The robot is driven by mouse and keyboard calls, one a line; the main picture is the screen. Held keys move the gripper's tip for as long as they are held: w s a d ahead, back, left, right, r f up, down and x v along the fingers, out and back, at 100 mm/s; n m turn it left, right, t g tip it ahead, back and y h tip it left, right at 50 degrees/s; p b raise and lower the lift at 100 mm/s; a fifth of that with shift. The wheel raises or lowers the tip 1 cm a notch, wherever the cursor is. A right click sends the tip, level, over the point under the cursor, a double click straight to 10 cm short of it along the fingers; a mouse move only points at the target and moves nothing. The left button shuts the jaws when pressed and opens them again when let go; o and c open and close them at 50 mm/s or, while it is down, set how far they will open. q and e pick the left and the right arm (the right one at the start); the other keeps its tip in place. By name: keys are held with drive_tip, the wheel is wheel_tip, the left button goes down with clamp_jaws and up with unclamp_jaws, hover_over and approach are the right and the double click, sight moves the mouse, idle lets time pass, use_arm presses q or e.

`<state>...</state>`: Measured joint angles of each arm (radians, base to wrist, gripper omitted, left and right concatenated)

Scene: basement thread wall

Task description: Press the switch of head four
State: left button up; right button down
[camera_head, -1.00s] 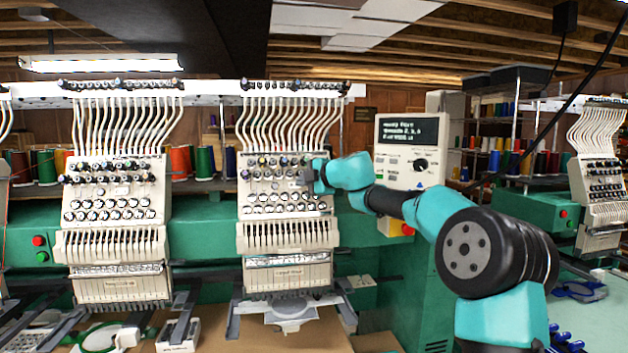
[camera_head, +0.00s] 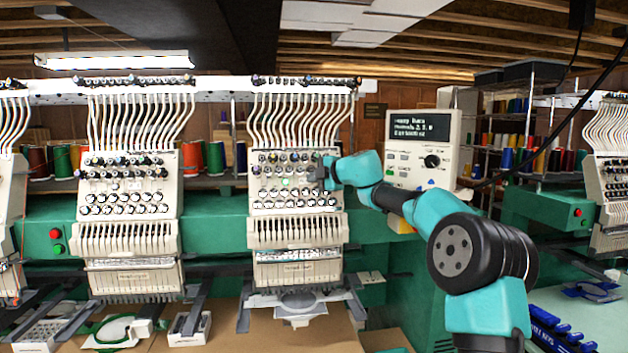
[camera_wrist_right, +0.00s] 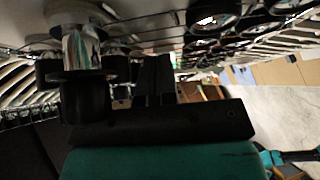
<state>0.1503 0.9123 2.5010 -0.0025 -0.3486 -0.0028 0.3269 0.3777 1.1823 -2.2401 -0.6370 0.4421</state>
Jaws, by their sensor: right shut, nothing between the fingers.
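Two cream embroidery heads show whole in the head view. The right one (camera_head: 296,225) has rows of tension knobs and white thread tubes above. My right gripper (camera_head: 316,174) is at the upper right of its knob panel, close to the face. Whether it touches is not clear. A small green light glows on the panel left of the gripper. In the right wrist view the dark shut fingers (camera_wrist_right: 153,75) are beside a metal and black knob (camera_wrist_right: 82,65). No head number is readable, and the switch is not clearly visible. My left gripper is out of view.
A control box (camera_head: 423,150) with a dark screen stands right of the head, behind my right arm. Another embroidery head (camera_head: 130,215) is to the left.

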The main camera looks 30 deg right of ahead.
drive_tip(key=shift+w+d+f, duration=0.1)
drive_tip(key=shift+d+f, duration=0.15)
drive_tip(key=shift+f, duration=0.3)
drive_tip(key=r+v, duration=0.1)
drive_tip(key=v, duration=1.2)
drive_tip(key=shift+a, duration=0.15)
